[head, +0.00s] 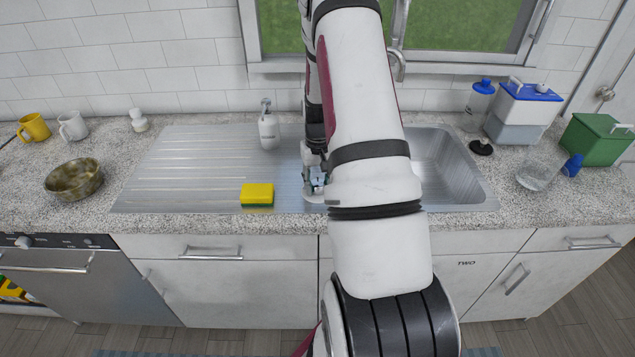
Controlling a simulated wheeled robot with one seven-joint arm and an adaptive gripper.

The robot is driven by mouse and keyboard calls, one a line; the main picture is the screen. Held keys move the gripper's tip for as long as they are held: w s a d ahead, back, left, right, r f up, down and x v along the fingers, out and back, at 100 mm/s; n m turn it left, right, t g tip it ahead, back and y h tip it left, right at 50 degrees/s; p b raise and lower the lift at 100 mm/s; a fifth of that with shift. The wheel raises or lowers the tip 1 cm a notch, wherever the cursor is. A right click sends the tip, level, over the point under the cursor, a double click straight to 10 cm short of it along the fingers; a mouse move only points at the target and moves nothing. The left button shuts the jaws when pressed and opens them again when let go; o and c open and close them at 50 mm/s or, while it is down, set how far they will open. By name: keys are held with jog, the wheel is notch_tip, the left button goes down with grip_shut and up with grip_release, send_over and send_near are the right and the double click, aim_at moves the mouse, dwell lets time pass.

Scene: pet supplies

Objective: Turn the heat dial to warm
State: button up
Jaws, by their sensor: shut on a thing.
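My gripper (316,184) points down over the front edge of the sink unit, just left of the basin. It is shut on a small pale object (313,200), which is mostly hidden by the fingers and my arm. I cannot tell from this view whether this object is the heat dial, nor which way any dial points. No warm marking can be read.
A yellow and green sponge (257,195) lies left of my gripper, with a soap bottle (268,128) behind it. A metal bowl (74,179) is at left. A clear container (537,175) and green box (596,143) stand right. The ribbed drainboard (190,165) has free room.

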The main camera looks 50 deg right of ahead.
aim_at(318, 182)
jog(key=o, duration=1.1)
jog(key=shift+o, duration=0.2)
notch_tip(318, 182, up, 12)
